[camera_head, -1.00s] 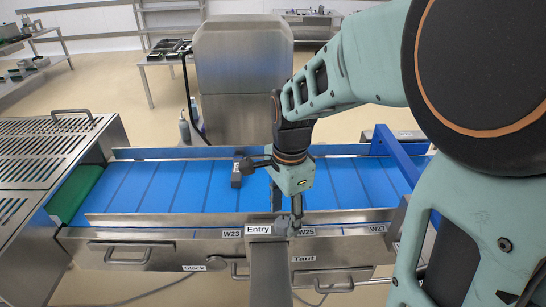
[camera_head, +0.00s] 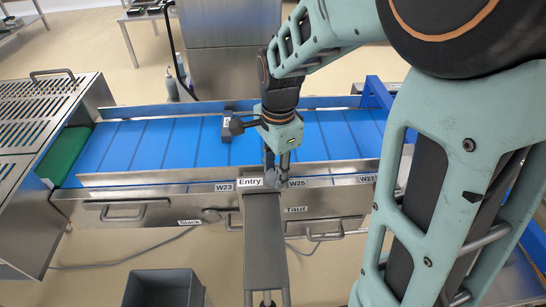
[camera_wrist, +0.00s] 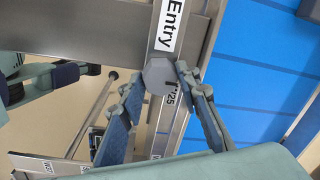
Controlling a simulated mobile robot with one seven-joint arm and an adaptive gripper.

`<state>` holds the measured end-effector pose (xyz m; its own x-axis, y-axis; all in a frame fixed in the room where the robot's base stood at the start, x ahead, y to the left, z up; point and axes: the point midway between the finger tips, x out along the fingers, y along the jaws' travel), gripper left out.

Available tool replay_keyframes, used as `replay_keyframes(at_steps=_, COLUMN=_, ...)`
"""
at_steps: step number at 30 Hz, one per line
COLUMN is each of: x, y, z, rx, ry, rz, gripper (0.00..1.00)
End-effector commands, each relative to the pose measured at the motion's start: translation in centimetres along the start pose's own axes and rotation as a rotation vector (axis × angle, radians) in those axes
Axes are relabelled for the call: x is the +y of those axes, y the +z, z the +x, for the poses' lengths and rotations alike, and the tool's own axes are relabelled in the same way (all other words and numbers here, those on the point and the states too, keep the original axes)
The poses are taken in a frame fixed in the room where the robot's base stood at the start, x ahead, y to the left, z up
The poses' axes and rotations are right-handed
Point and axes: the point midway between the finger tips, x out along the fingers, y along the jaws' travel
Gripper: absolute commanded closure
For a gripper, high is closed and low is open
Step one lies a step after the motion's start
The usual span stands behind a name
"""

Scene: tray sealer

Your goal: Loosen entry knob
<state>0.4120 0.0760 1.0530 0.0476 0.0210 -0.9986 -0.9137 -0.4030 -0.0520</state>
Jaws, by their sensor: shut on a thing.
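The entry knob (camera_wrist: 157,78) is a grey, faceted knob on the steel rail, beside the "Entry" label (camera_wrist: 171,25). My gripper (camera_wrist: 160,84) has one finger on either side of it and is shut on it. In the head view my gripper (camera_head: 276,178) points down at the rail, just right of the "Entry" label (camera_head: 250,182). There its fingers mostly hide the knob. A dark mark shows on the knob's side in the wrist view.
Labels W23 (camera_head: 224,187) and W25 (camera_head: 297,183) flank the knob. A grey bin (camera_head: 160,290) stands on the floor in front, left of a steel post.

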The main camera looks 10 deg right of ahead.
Motion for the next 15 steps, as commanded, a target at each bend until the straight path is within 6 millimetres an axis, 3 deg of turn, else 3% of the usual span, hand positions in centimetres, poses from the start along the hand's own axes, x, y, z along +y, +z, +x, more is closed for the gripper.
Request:
replay_keyframes(at_steps=8, x=-0.02, y=-0.02, z=-0.01, rx=-0.003, ry=-0.001, rz=-0.061, gripper=0.94)
replay_keyframes(at_steps=15, x=-0.08, y=-0.05, z=-0.01, rx=-0.012, ry=-0.002, rz=-0.223, gripper=0.94)
